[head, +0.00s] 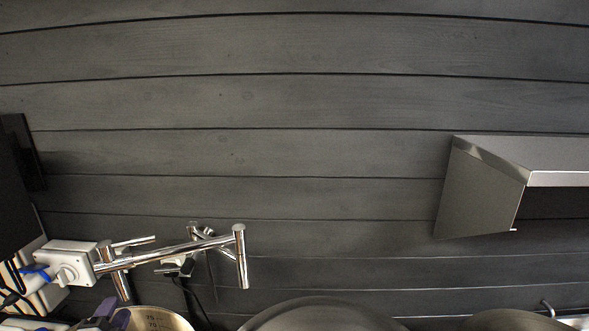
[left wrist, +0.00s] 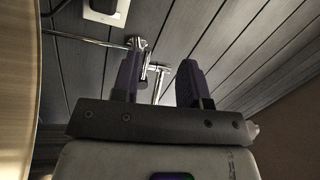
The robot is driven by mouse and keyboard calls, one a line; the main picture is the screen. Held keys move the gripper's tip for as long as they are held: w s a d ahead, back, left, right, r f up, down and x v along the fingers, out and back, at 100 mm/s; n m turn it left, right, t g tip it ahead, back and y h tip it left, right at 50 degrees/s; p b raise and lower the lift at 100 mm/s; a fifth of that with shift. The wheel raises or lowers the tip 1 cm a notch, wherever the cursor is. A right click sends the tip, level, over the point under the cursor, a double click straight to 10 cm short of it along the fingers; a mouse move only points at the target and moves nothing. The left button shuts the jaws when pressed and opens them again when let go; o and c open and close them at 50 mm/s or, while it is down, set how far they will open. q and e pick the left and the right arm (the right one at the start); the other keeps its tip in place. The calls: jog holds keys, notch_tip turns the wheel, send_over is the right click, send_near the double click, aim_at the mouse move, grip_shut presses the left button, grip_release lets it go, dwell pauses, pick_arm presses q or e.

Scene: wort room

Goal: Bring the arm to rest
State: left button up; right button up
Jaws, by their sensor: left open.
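My left gripper (head: 112,318) shows in part at the bottom left of the head view, beside a pale metal vessel's rim. In the left wrist view the gripper (left wrist: 160,88) has its two dark purple fingers apart, with nothing held between them. Past the fingers there, a chrome swing-arm tap is partly hidden by them. My right gripper is in neither view.
The chrome tap (head: 180,252) juts from the plank wall at left. A steel hood (head: 480,190) is at right. The metal vessel (head: 155,320) and a large rounded grey lid (head: 325,316) line the bottom edge. The wall's middle is bare.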

pick_arm(q)
jog(key=s+d+f+n+g+h+p, duration=0.1)
jog(key=s+d+f+n+g+p, duration=0.2)
jog(key=s+d, duration=0.4)
jog(key=s+d+f+n+g+h+p, duration=0.1)
jog(key=s+d+f+n+g+p, duration=0.3)
jog(key=s, duration=1.4)
jog(key=s+d+f+n+g+h+p, duration=0.1)
jog(key=s+d+f+n+g+p, duration=0.2)
jog(key=s+d+g+p, duration=0.4)
jog(key=s+d+n+g, duration=0.1)
jog(key=s+d+g, duration=0.1)
jog(key=s+d, duration=0.3)
jog(key=shift+s+f+n, duration=0.3)
jog(key=shift+s+f, duration=0.05)
jog(key=shift+s, duration=0.3)
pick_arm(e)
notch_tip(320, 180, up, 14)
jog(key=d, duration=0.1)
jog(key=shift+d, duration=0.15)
